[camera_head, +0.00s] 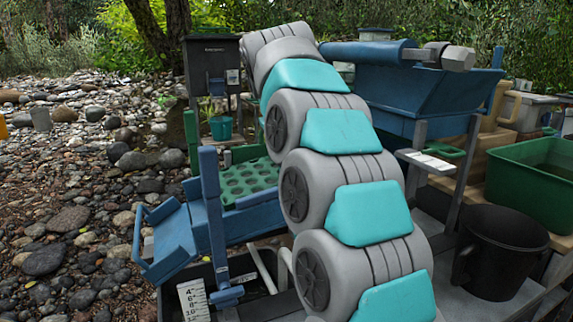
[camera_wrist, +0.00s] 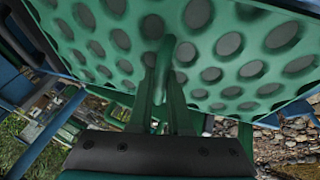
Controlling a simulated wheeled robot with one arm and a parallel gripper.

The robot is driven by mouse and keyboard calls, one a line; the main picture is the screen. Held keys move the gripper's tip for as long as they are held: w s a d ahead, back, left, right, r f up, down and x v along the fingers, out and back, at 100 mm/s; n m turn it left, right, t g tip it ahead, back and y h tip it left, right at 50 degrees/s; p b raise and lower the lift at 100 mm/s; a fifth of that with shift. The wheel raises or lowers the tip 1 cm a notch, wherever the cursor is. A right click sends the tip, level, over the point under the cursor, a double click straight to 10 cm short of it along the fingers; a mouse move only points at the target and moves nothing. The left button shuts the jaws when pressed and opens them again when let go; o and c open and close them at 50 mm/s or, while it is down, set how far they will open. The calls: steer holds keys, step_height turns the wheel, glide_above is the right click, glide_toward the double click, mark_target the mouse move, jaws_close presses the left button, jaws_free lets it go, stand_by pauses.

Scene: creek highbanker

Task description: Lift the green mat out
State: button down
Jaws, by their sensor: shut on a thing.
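The green mat (camera_head: 248,180) is a flat sheet with rows of round dimples. In the head view it shows just left of my arm, at the upper end of the blue sluice trough (camera_head: 180,243). In the wrist view the mat (camera_wrist: 240,62) fills the upper half, close to the fingers. My gripper (camera_wrist: 165,75) is shut on a narrow green part of the mat at the middle of that view. My arm hides the gripper and the mat's right part in the head view, so I cannot tell whether the mat is clear of the trough.
A blue hopper (camera_head: 420,88) stands on legs behind my arm. A black bucket (camera_head: 498,252) and a green tub (camera_head: 537,178) stand at the right. A black bin with a depth scale (camera_head: 193,300) is below the trough. Open stony ground lies left.

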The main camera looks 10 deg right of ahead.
steer(key=shift+r, duration=2.05)
steer(key=shift+r, duration=0.15)
